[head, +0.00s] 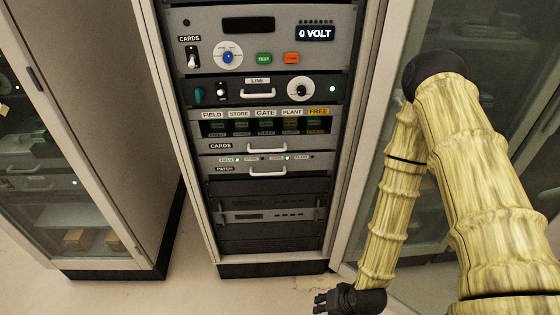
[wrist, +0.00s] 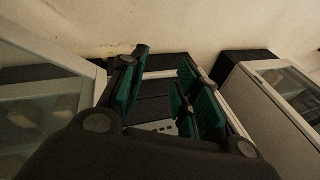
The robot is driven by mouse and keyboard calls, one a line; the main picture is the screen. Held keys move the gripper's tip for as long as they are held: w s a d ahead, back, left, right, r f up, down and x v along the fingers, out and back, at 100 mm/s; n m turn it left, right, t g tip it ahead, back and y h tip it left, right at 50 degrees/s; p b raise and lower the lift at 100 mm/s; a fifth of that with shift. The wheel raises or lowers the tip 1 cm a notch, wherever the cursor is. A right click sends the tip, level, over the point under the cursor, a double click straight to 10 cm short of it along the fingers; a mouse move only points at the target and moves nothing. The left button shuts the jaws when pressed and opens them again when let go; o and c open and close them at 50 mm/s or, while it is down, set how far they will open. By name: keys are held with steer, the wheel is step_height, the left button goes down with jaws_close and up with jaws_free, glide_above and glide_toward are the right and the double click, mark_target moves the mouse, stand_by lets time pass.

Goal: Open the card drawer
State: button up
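The card drawer (head: 220,146) is a grey-fronted unit in the middle of the rack, labelled CARDS. It has a pale horizontal handle (head: 267,149), and its front looks flush with the rack. Above the handle, a dark window shows several cards under the labels FIELD, STORE, GATE, PLANT and FREE. My gripper (head: 322,301) is low and right of the rack near the floor, well below and apart from the handle. In the wrist view my gripper (wrist: 162,78) has its green-padded fingers spread with nothing held between them. The drawer handle cannot be made out there.
Just below is a PATCH drawer (head: 226,168) with a similar handle. A LINE unit (head: 278,92) and a panel with knobs and buttons (head: 263,40) sit above. Glass-door cabinets stand left (head: 75,190) and right of the rack. Floor in front is clear.

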steer(key=w+a+r+m+t+y+b, duration=0.1)
steer(key=w+a+m+t+y+b, duration=0.3)
steer(key=w, duration=0.7)
steer(key=w+a+r+t+y+b, duration=0.3)
steer(key=w+r+t+y+b, duration=0.45)
steer(key=w+r, duration=1.55)
steer(key=s+a+x, duration=0.1)
steer(key=x, duration=0.8)
steer(key=shift+r+m+g+h, duration=0.15)
steer(key=shift+m+g+h, duration=0.2)
steer(key=shift+g, duration=0.1)
steer(key=shift+c, duration=0.5)
jaws_close()
